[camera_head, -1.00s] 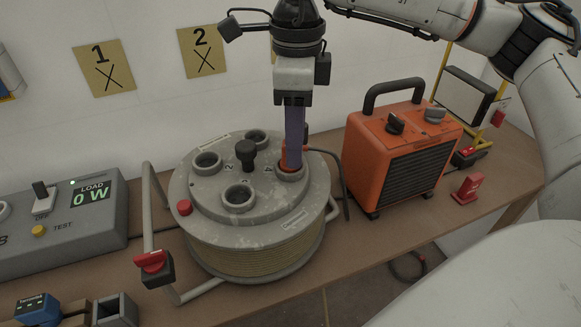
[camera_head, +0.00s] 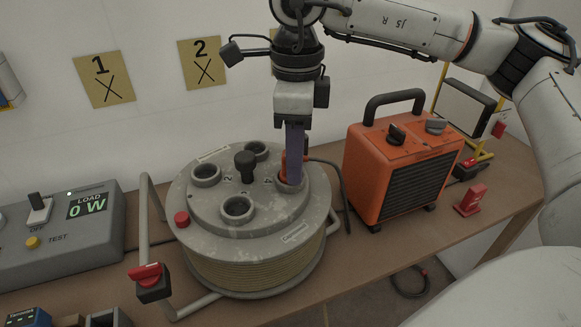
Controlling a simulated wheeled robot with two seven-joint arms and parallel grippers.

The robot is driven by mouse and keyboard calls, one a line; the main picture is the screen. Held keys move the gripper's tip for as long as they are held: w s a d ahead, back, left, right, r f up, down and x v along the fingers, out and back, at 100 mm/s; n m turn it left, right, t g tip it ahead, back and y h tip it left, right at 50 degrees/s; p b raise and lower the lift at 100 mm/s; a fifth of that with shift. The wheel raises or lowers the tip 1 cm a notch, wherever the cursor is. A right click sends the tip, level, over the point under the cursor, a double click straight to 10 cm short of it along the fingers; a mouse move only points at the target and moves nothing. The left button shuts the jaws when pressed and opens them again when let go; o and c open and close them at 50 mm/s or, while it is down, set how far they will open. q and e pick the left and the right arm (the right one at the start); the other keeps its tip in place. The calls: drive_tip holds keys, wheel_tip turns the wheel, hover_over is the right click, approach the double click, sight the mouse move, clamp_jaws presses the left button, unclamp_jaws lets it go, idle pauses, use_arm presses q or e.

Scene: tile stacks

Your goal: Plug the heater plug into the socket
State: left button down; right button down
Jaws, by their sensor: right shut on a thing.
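The orange heater (camera_head: 402,165) stands on the bench, right of the cable reel (camera_head: 245,255). The reel's top has several round sockets. My right gripper (camera_head: 294,178) points down over the right-hand socket (camera_head: 291,188). It is shut on the red-orange heater plug (camera_head: 283,167), which shows only as a sliver beside the purple-grey fingers. The plug's lower end is at the socket's mouth; the fingers hide how deep it sits. A dark cable (camera_head: 342,180) runs from behind the gripper down between reel and heater. My left gripper is not in view.
A grey load box (camera_head: 60,235) reading 0 W stands at left. The reel has a black centre knob (camera_head: 245,165) and a frame with a red-topped block (camera_head: 150,282). A red item (camera_head: 470,199) and a work lamp (camera_head: 468,100) are at right.

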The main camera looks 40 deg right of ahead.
drive_tip(key=shift+r+p, duration=1.6)
drive_tip(key=shift+r, duration=0.85)
